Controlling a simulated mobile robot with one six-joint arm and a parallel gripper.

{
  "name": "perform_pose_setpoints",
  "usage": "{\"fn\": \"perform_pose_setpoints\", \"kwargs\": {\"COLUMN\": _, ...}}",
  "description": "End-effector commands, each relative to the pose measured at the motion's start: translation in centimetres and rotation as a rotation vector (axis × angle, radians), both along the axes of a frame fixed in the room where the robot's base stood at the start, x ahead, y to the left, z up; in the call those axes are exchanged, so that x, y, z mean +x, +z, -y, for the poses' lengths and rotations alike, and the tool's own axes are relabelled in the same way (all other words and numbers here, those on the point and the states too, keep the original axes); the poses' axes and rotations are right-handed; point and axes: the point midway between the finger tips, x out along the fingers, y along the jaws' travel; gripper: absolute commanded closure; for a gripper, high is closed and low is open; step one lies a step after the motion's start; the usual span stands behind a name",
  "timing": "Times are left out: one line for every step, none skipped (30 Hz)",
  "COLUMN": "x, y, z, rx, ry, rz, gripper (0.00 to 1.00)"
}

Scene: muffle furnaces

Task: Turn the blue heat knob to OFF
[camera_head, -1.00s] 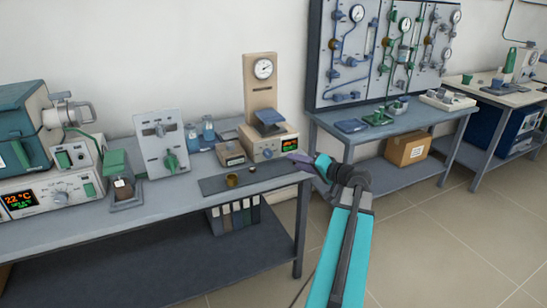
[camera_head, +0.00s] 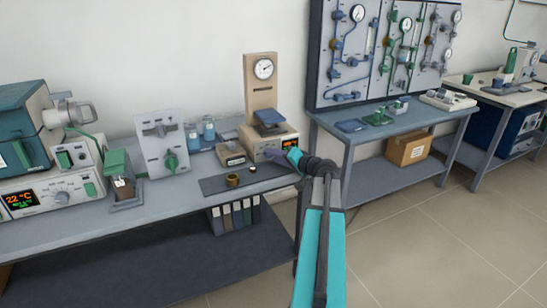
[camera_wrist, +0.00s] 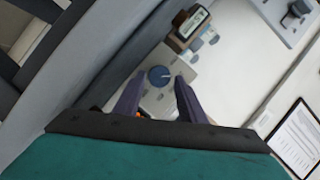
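A blue round knob (camera_wrist: 159,76) with a pale pointer mark sits on a light panel in the wrist view. My gripper (camera_wrist: 159,80) is open, with its two dark purple fingers on either side of the knob in the picture; whether they touch it I cannot tell. In the head view my gripper (camera_head: 273,155) is at the front of the beige instrument (camera_head: 262,85) with a dial gauge, at the right end of the bench. It hides part of the instrument's front, and the blue knob cannot be made out there.
A dark mat (camera_head: 213,187) with a small brass cup (camera_head: 232,180) lies just left of my gripper. A small box instrument (camera_head: 230,154) and blue bottles (camera_head: 208,128) stand further left. A grey panel unit (camera_head: 162,148) and a furnace (camera_head: 22,125) are beyond them.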

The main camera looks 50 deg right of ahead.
Motion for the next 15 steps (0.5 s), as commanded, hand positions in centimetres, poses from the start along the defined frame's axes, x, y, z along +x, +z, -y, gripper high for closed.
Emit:
{"fn": "perform_pose_setpoints", "kwargs": {"x": 0.44, "y": -0.09, "z": 0.1, "rx": 0.0, "ry": 0.0, "rz": 0.0, "gripper": 0.63}}
{"fn": "perform_pose_setpoints", "kwargs": {"x": 0.58, "y": -0.14, "z": 0.12, "rx": 0.0, "ry": -0.001, "rz": 0.001, "gripper": 0.63}}
{"fn": "perform_pose_setpoints", "kwargs": {"x": 0.74, "y": -0.18, "z": 0.13, "rx": 0.0, "ry": -0.001, "rz": 0.0, "gripper": 0.63}}
{"fn": "perform_pose_setpoints", "kwargs": {"x": 0.84, "y": -0.21, "z": 0.14, "rx": 0.0, "ry": -0.001, "rz": 0.0, "gripper": 0.63}}
{"fn": "perform_pose_setpoints", "kwargs": {"x": 0.91, "y": -0.23, "z": 0.13, "rx": 0.0, "ry": -0.001, "rz": 0.0, "gripper": 0.63}}
{"fn": "perform_pose_setpoints", "kwargs": {"x": 0.97, "y": -0.25, "z": 0.13, "rx": 0.0, "ry": -0.001, "rz": 0.0, "gripper": 0.63}}
{"fn": "perform_pose_setpoints", "kwargs": {"x": 0.99, "y": -0.26, "z": 0.12, "rx": 0.0, "ry": -0.002, "rz": 0.0, "gripper": 0.63}}
{"fn": "perform_pose_setpoints", "kwargs": {"x": 1.01, "y": -0.26, "z": 0.12, "rx": 0.0, "ry": -0.002, "rz": 0.0, "gripper": 0.63}}
{"fn": "perform_pose_setpoints", "kwargs": {"x": 1.0, "y": -0.26, "z": 0.12, "rx": 0.0, "ry": -0.002, "rz": 0.0, "gripper": 0.63}}
{"fn": "perform_pose_setpoints", "kwargs": {"x": 0.99, "y": -0.26, "z": 0.12, "rx": 0.0, "ry": -0.002, "rz": 0.0, "gripper": 0.63}}
{"fn": "perform_pose_setpoints", "kwargs": {"x": 0.99, "y": -0.26, "z": 0.11, "rx": 0.0, "ry": -0.002, "rz": 0.0, "gripper": 0.63}}
{"fn": "perform_pose_setpoints", "kwargs": {"x": 0.98, "y": -0.25, "z": 0.12, "rx": 0.0, "ry": -0.002, "rz": 0.0, "gripper": 0.63}}
{"fn": "perform_pose_setpoints", "kwargs": {"x": 0.97, "y": -0.25, "z": 0.12, "rx": 0.0, "ry": -0.002, "rz": 0.0, "gripper": 0.63}}
{"fn": "perform_pose_setpoints", "kwargs": {"x": 0.96, "y": -0.25, "z": 0.12, "rx": 0.0, "ry": -0.002, "rz": 0.0, "gripper": 0.63}}
{"fn": "perform_pose_setpoints", "kwargs": {"x": 0.96, "y": -0.25, "z": 0.13, "rx": 0.0, "ry": -0.002, "rz": 0.0, "gripper": 0.68}}
